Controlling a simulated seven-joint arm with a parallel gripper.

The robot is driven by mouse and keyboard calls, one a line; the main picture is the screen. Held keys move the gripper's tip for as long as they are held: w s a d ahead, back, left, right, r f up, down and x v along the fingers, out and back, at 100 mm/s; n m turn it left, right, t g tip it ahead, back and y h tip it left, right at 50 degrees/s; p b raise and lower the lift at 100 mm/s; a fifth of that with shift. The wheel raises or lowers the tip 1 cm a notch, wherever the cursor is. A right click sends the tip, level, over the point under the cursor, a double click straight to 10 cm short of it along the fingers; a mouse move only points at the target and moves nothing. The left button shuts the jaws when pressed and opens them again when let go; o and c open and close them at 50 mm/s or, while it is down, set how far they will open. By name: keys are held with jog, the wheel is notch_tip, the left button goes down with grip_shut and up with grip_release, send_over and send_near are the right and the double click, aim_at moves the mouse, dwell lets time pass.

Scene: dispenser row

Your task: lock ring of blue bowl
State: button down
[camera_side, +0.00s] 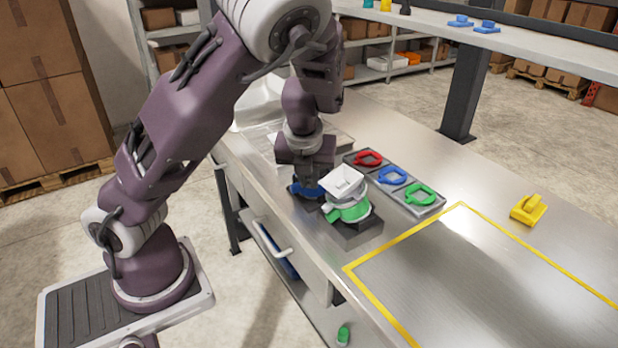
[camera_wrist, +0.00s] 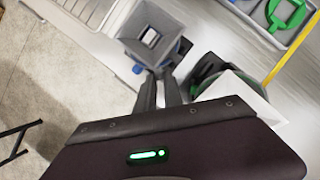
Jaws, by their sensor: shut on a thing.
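The blue bowl's unit shows in the wrist view as a square grey-white hopper (camera_wrist: 150,37). Its blue ring (camera_wrist: 138,69) shows in small parts beneath the hopper. In the side view the blue ring (camera_side: 306,190) sits low beside the green-ringed unit, and my gripper hides the hopper. My gripper (camera_side: 308,178) points down over the blue ring. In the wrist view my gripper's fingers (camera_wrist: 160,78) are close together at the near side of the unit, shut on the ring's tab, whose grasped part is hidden. I cannot tell the ring's turn angle.
A unit with a white hopper (camera_side: 343,181) and green ring (camera_side: 352,211) stands close on the right. Behind it a tray (camera_side: 430,208) holds red, blue and green rings. A yellow part (camera_side: 527,209) lies farther right. The yellow-outlined area is clear.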

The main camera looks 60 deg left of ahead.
jog(key=shift+s+a+m+t, duration=0.25)
jog(key=shift+m+t, duration=0.05)
jog(key=shift+m, duration=0.3)
jog(key=shift+s+a+m+t+h, duration=0.25)
jog(key=shift+a+m+h, duration=0.3)
jog(key=shift+m, duration=0.5)
jog(key=shift+s+a+m+t+h, duration=0.15)
jog(key=shift+s+a+m+h, duration=0.15)
jog(key=shift+a+m, duration=0.55)
jog(key=shift+s+a+m+t+h, duration=0.2)
jog(key=shift+s+a+m+h, duration=0.2)
jog(key=shift+m, duration=0.9)
jog(key=shift+a+m, duration=0.1)
jog(key=shift+m, duration=0.3)
jog(key=c, duration=1.7)
grip_release()
jog(key=shift+r, duration=0.15)
jog(key=shift+a+v, duration=0.15)
jog(key=shift+v, duration=1.55)
jog(key=shift+a+v, duration=0.1)
jog(key=shift+v, duration=1.6)
